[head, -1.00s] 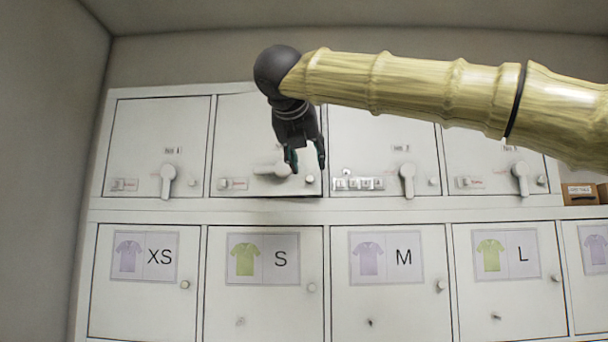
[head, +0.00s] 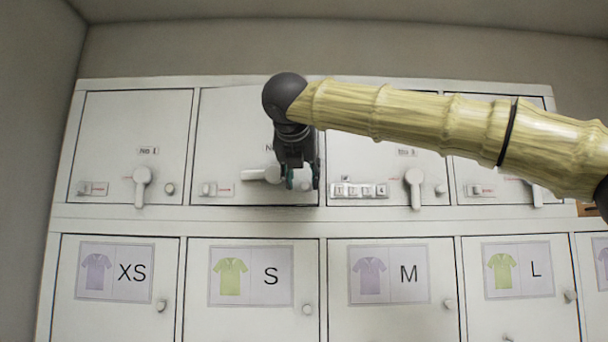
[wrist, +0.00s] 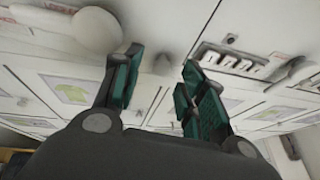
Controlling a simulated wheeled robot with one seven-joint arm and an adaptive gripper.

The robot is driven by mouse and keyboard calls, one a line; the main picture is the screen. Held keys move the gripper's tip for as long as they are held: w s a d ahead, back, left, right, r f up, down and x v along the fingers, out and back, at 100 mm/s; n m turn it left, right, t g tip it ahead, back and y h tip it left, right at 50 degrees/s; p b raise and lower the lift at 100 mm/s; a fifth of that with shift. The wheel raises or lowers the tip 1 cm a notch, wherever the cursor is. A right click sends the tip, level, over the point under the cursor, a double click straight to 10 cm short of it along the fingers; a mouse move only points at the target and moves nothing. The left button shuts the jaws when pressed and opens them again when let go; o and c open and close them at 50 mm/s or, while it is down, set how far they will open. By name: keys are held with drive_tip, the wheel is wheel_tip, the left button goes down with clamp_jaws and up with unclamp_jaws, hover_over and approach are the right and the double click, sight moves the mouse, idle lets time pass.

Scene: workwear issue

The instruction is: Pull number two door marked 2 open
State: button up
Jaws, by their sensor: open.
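The number two door (head: 230,125) is the second upper door from the left in the head view. Its label is mostly hidden behind my gripper, with only an "N" showing. Its lever handle (head: 258,175) lies level, pointing left. A dark line runs under its bottom edge; I cannot tell how far it stands out. My gripper (head: 303,184) is open, pointing down at the door's lower right corner. In the wrist view its teal fingers (wrist: 160,85) stand apart, with a small round knob (wrist: 162,65) between them in the picture; contact is unclear.
The neighbouring upper doors, one on the left (head: 130,125) and one on the right (head: 375,165), have levers hanging down. A row of number buttons (head: 360,190) sits just right of my gripper. Lower doors (head: 255,330) carry shirt size signs.

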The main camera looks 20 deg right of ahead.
drive_tip(key=shift+w+d+f+p, duration=0.2)
drive_tip(key=shift+w+d+p, duration=0.35)
drive_tip(key=shift+w+d, duration=0.1)
drive_tip(key=shift+w+f, duration=0.35)
drive_tip(key=shift+w, duration=0.15)
drive_tip(key=shift+s, duration=0.15)
drive_tip(key=shift+c, duration=0.2)
drive_tip(key=shift+r, duration=0.1)
drive_tip(key=c, duration=0.4)
clamp_jaws()
